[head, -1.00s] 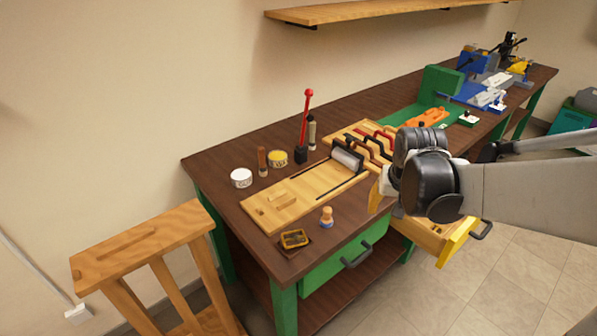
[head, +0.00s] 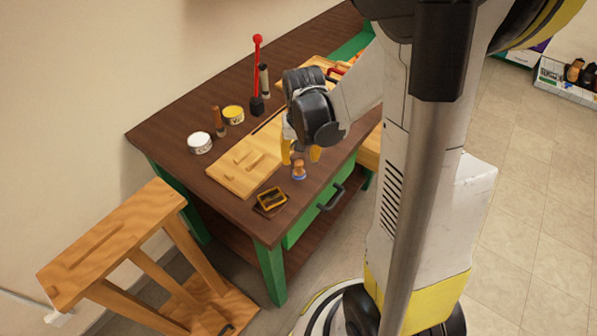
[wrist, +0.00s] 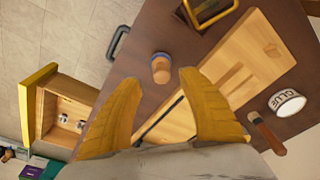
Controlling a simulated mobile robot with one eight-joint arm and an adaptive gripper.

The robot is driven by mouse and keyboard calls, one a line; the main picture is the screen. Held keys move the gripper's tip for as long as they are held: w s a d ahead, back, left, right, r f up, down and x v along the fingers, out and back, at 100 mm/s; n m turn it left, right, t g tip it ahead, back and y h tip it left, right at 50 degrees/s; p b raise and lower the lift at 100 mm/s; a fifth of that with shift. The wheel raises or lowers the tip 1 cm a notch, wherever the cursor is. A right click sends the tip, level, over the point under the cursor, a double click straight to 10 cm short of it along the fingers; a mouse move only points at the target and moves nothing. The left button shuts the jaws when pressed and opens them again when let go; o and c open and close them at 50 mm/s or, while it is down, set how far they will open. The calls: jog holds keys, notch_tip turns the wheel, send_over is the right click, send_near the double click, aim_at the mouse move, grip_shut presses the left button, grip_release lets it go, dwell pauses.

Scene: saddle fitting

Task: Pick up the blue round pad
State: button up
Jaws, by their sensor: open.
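The blue round pad (head: 299,174), with a wooden knob on top, stands upright on the dark bench top near its front edge. In the wrist view the pad (wrist: 160,56) shows just beyond the fingertips, its wooden knob facing the camera. My gripper (head: 300,156) has yellow fingers spread apart, above and close to the pad. In the wrist view the open gripper (wrist: 159,80) has nothing between its fingers, and the knob lies roughly in line with the gap. Contact between fingers and pad cannot be seen.
A wooden board (head: 240,171) lies beside the pad. A square yellow-rimmed tin (head: 271,199), a white glue can (head: 200,143) and a yellow can (head: 233,115) stand nearby. A red-handled lever (head: 257,70) rises behind. An open drawer (wrist: 62,120) juts from the bench front.

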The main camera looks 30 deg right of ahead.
aim_at(299, 162)
jog(key=f, duration=0.1)
jog(key=f+b, duration=0.1)
jog(key=f, duration=0.1)
jog(key=shift+w+f, duration=0.35)
jog(key=shift+f, duration=0.05)
jog(key=shift+r, duration=0.15)
grip_shut()
jog(key=shift+r+p, duration=0.3)
jog(key=shift+r, duration=0.35)
notch_tip(299, 162, up, 3)
jog(key=shift+r+p, duration=0.1)
jog(key=shift+p, duration=0.7)
jog(key=s+d+r+p, duration=0.3)
jog(key=s+d+r, duration=0.3)
jog(key=d, duration=0.3)
jog(key=shift+s+r, duration=0.25)
jog(key=shift+s, duration=0.55)
